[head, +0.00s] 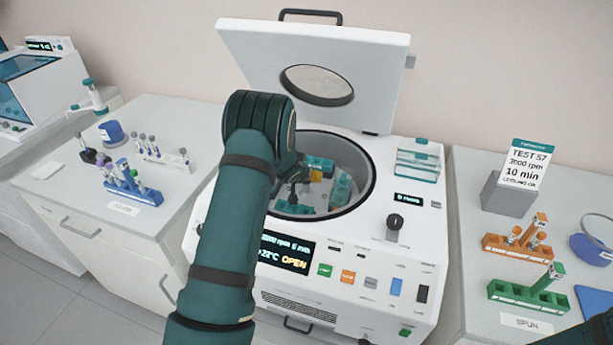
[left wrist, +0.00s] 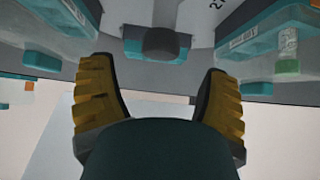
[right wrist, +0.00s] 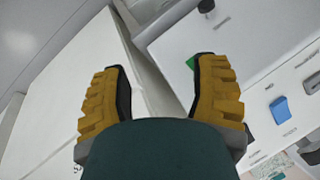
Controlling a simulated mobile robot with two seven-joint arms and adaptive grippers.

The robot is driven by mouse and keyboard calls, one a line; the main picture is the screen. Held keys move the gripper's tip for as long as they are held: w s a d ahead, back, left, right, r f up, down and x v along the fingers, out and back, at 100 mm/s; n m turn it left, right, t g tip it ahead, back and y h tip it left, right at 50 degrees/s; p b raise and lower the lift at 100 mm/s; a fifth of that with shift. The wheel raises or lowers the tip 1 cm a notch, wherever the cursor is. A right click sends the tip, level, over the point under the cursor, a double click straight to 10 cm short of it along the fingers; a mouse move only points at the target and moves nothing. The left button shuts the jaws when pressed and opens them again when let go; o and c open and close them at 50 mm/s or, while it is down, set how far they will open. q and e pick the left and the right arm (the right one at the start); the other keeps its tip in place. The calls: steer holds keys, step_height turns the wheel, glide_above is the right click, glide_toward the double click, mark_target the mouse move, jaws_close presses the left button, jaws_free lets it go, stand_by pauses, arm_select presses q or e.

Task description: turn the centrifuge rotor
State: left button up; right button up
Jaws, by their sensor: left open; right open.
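The white centrifuge (head: 382,255) stands open, with its lid (head: 310,65) raised. In the head view its rotor, with teal buckets (head: 341,190), sits in the round bowl, partly hidden by my left arm. My left gripper reaches down into the bowl. In the left wrist view the left gripper (left wrist: 160,98) is open and empty; a dark hub (left wrist: 160,42) lies beyond and between its fingers, apart from them. Teal buckets (left wrist: 283,35) flank it, the right one with a green-capped tube (left wrist: 288,52). My right gripper (right wrist: 160,90) is open and empty near the centrifuge's front panel.
Left bench holds a blue tube rack (head: 132,188) and a white rack (head: 165,158). The raised lid stands behind my left arm.

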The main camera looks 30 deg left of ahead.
mark_target(306, 194)
arm_select(q)
steer(key=shift+x, duration=2.4)
steer(key=c, duration=1.3)
